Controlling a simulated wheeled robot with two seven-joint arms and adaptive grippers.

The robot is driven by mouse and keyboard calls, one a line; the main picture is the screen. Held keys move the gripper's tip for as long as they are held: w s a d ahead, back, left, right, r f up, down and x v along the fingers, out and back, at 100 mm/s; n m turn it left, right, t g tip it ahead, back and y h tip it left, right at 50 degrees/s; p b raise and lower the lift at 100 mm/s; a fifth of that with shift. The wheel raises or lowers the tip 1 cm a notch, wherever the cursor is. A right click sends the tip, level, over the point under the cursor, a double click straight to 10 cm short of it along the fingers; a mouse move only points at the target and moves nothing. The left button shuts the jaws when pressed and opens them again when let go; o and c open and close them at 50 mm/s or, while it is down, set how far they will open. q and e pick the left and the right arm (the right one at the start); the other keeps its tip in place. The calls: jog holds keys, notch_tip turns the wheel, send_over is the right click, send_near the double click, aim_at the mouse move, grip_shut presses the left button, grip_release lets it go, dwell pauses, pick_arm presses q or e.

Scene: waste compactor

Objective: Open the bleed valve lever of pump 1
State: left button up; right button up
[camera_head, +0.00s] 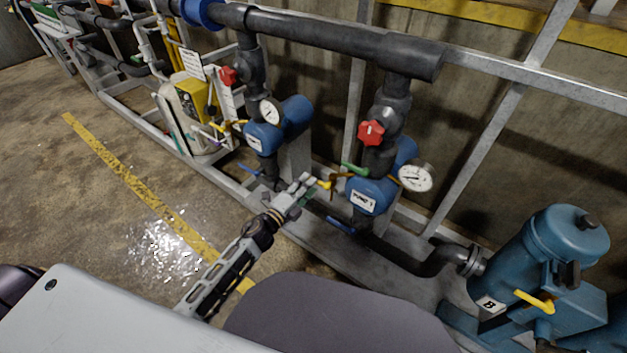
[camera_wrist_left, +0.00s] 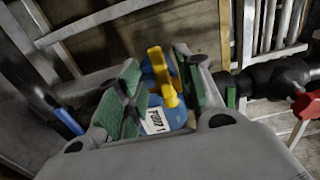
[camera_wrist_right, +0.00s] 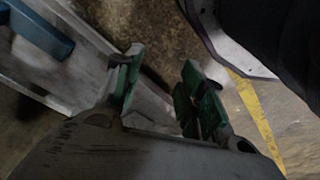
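Pump 1 (camera_head: 370,192) is blue with a white label and stands right of centre in the head view. A yellow lever (camera_head: 324,184) sticks out on its left side, likely the bleed valve lever. My left gripper (camera_head: 304,187) is just left of this lever, pointing at it. In the left wrist view the yellow lever (camera_wrist_left: 161,78) appears between the open green-padded fingers, with the blue pump and its label (camera_wrist_left: 156,120) behind. I see no contact. My right gripper (camera_wrist_right: 160,85) is open and empty in its wrist view, outside the head view.
A green handle (camera_head: 354,169), a red knob (camera_head: 371,133) and a gauge (camera_head: 415,177) surround pump 1. A blue lever (camera_head: 341,225) sits below. Another blue pump (camera_head: 265,137) stands to the left. A teal vessel (camera_head: 560,245) stands at right. Open floor lies at left.

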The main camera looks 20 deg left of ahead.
aim_at(319, 181)
pick_arm(q)
jog(key=shift+x, duration=1.9)
grip_shut()
